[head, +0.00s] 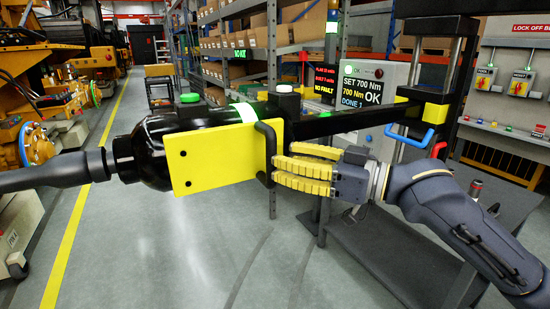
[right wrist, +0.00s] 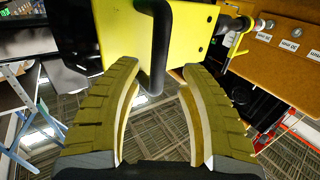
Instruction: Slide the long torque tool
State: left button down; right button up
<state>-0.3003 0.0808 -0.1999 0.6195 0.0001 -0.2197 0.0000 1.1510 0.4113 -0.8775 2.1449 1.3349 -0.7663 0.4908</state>
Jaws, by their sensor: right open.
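The long torque tool (head: 190,130) hangs level across the head view. It has a black cylindrical body, a yellow side plate (head: 222,158) and a dark arm reaching right. A black handle (head: 265,150) stands upright at the plate's right end. My right gripper (head: 283,170) is open, with its yellow ribbed fingers pointing left at the handle. In the right wrist view, the lower end of the handle (right wrist: 158,75) appears between the parted fingertips. I cannot tell whether they touch it. My left gripper is not in view.
A screen (head: 361,86) reads "SET 700 Nm", "700 Nm OK" and "DONE 1". A blue handle (head: 410,137) sits at the tool's right end. A grey table (head: 400,250) stands below my right arm. Shelves with boxes (head: 240,40) stand behind.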

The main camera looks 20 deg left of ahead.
jog(key=v, duration=0.7)
jog(key=shift+d, duration=0.4)
jog(key=shift+s, duration=0.1)
